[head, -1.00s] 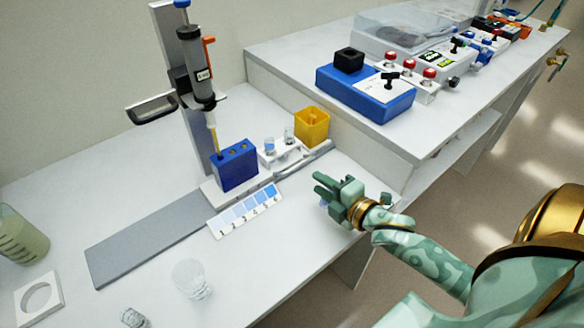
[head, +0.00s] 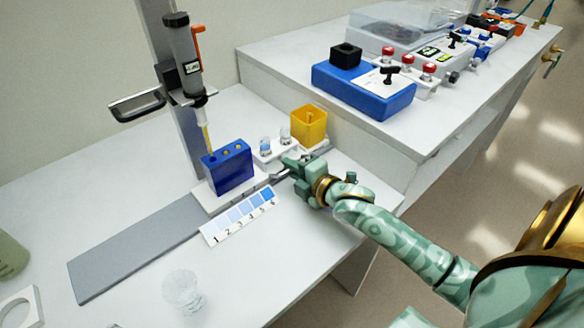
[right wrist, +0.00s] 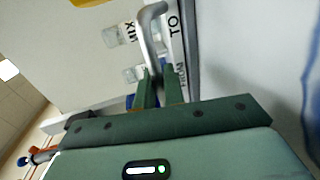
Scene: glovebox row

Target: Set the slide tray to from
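The slide tray (head: 207,201) appears as a white base on a grey rail, under a blue block (head: 232,176) with several holes. A silver bar handle (head: 316,154) is at its right end. My right gripper (head: 289,168) is at the handle, partly covering it. In the right wrist view the two green fingers (right wrist: 161,88) stand apart, with the handle's (right wrist: 151,30) lower end at the gap between them; firm contact cannot be told. Labels reading MIX, TO and a partly hidden one, apparently FROM, show beside the handle. My left gripper is not in view.
A pipette (head: 186,58) on a stand points down into the blue block. Two small vials and a yellow cup (head: 309,126) stand behind the handle. A numbered blue colour strip (head: 239,217) and a clear beaker (head: 183,291) lie in front. A raised bench (head: 400,135) is at right.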

